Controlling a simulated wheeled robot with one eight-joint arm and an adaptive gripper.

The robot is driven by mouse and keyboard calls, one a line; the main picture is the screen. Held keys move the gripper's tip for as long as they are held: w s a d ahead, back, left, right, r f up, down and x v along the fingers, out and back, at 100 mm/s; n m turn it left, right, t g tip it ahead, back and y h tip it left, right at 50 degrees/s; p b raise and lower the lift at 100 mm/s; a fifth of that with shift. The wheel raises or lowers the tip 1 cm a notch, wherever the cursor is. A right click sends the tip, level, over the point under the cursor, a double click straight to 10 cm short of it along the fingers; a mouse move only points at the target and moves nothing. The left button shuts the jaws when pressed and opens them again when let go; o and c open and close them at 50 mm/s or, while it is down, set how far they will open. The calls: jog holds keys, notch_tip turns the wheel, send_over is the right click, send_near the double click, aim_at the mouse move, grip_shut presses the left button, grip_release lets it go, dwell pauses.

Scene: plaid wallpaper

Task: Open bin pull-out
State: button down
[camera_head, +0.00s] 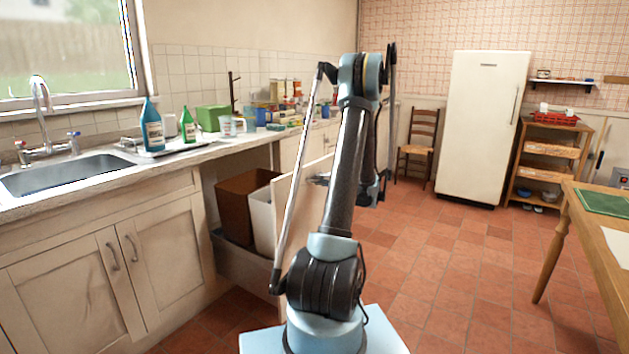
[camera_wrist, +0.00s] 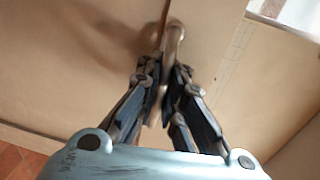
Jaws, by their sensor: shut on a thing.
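The bin pull-out (camera_head: 240,262) stands out from under the counter in the head view, with its pale front panel (camera_head: 310,208) well forward of the cabinet line. A brown bin (camera_head: 236,205) and a white bin (camera_head: 261,222) sit inside it. In the wrist view, my gripper (camera_wrist: 167,78) is shut on the pull-out's metal handle (camera_wrist: 175,36), with the fingers on both sides of it against the panel (camera_wrist: 85,60). In the head view, my arm and a light rod hide much of the panel and the handle.
Closed cabinet doors (camera_head: 160,262) stand left of the pull-out, below the sink (camera_head: 70,174). Bottles and clutter line the counter. A wooden table (camera_head: 572,215) stands at the right. A chair (camera_head: 419,150) and a fridge (camera_head: 484,125) stand at the back. The tiled floor (camera_head: 450,275) between is clear.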

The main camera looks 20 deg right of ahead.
jog(key=shift+d, duration=0.55)
jog(key=c, duration=1.7)
grip_release()
jog(key=shift+w, duration=0.1)
jog(key=shift+a, duration=0.1)
jog(key=v, duration=1.2)
jog(key=shift+a+f, duration=0.1)
